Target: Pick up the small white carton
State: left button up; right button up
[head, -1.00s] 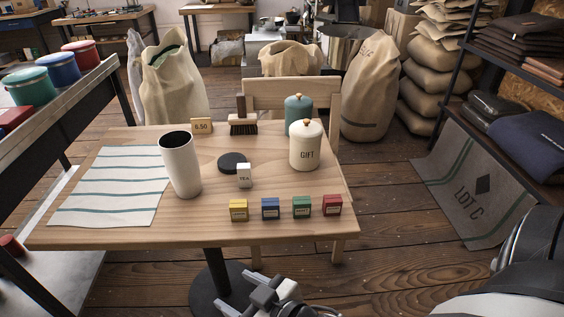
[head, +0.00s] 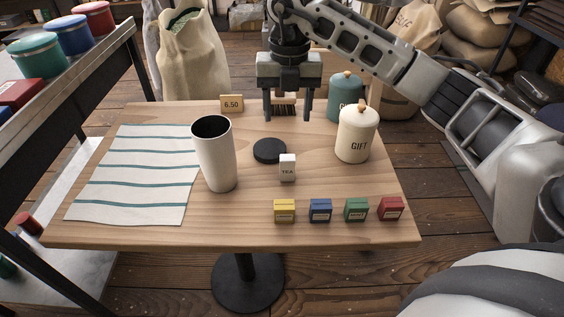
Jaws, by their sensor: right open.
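The small white carton (head: 287,168), marked TEA, stands upright on the wooden table, right of the tall white cup and just in front of the black disc. My right gripper (head: 287,118) points down over the back part of the table, behind and above the carton. Its two fingers are apart with nothing seen between them but the brush behind. It does not touch the carton. My left gripper does not show.
A tall white cup (head: 215,155), black disc (head: 269,151), cream GIFT canister (head: 356,136) and teal canister (head: 345,95) stand around the carton. Yellow (head: 284,211), blue (head: 320,210), green (head: 356,209) and red (head: 390,208) boxes line the front. A striped cloth (head: 135,190) lies left.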

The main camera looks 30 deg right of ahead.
aim_at(288, 157)
jog(key=f, duration=0.9)
jog(key=shift+s+d, duration=0.1)
jog(key=shift+d, duration=0.15)
jog(key=shift+a+f, duration=0.15)
jog(key=shift+f, duration=3.1)
jog(key=c, duration=1)
